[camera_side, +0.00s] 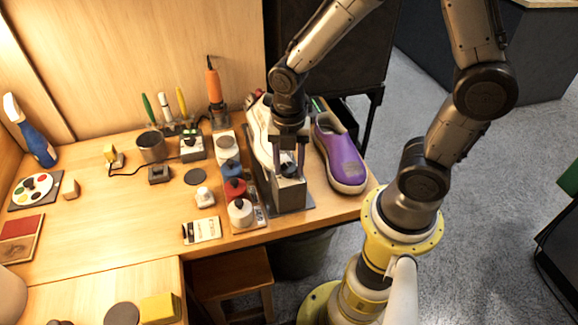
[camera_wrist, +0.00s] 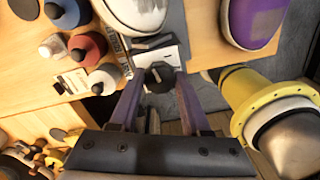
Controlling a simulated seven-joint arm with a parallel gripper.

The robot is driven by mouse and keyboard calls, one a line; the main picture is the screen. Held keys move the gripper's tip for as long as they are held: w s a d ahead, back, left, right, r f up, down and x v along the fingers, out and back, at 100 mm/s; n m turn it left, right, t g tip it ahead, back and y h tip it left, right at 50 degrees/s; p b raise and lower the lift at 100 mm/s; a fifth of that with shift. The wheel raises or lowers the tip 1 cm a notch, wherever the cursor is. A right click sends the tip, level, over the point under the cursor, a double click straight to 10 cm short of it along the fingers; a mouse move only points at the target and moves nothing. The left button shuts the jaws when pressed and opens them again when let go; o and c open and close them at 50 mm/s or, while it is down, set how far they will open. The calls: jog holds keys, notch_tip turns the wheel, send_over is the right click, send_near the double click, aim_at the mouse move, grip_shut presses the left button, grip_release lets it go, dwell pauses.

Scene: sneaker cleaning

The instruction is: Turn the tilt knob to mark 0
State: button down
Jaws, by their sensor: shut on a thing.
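The tilt knob (camera_wrist: 160,77) is a dark round knob with a light pointer line, on a pale plate (camera_wrist: 150,56) in the wrist view. My gripper (camera_wrist: 159,83) has one purple-grey finger on each side of the knob and is shut on it. In the side view, my gripper (camera_side: 288,170) points down onto the grey block (camera_side: 290,193) of the stand, and the knob is hidden between the fingers. I cannot read the marks around the knob. A white sneaker (camera_side: 262,135) sits on the stand behind the block.
A purple shoe (camera_side: 340,155) stands close to the right of my gripper. Blue, red and white bottles (camera_side: 235,190) stand in a row to the left. A brush holder, metal cup (camera_side: 151,147) and spray bottle (camera_side: 30,132) are further left. The table's front edge is near.

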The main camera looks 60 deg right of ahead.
jog(key=n, duration=0.4)
jog(key=c, duration=0.6)
grip_release()
jog(key=shift+o, duration=0.2)
